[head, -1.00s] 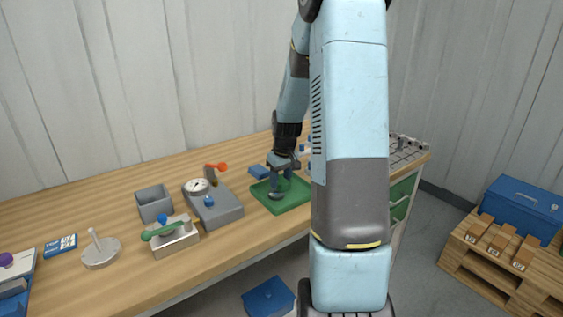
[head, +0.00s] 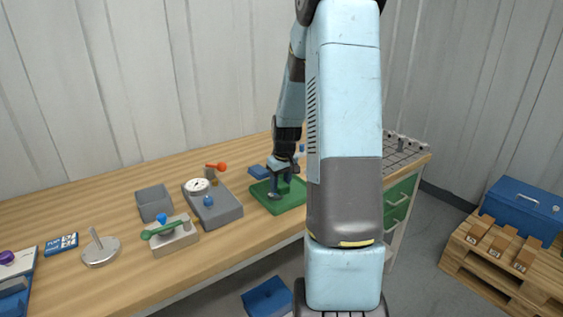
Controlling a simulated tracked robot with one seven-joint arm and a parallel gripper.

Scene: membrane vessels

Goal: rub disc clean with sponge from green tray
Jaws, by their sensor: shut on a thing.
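The green tray (head: 296,205) lies on the workbench to the right of the middle, partly behind my arm. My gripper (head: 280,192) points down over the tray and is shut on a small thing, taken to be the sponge. The thing is low in the tray area and mostly hidden by the fingers, so its shape is unclear. A round grey metal disc (head: 101,256) with an upright pin-like handle lies flat on the bench at the left, well away from my gripper.
Between disc and tray stand a block with a green lever (head: 172,238), a grey open box (head: 154,204) and a grey unit with a gauge (head: 216,210). A blue-white card (head: 61,244) lies behind the disc. Bare bench lies in front of the disc.

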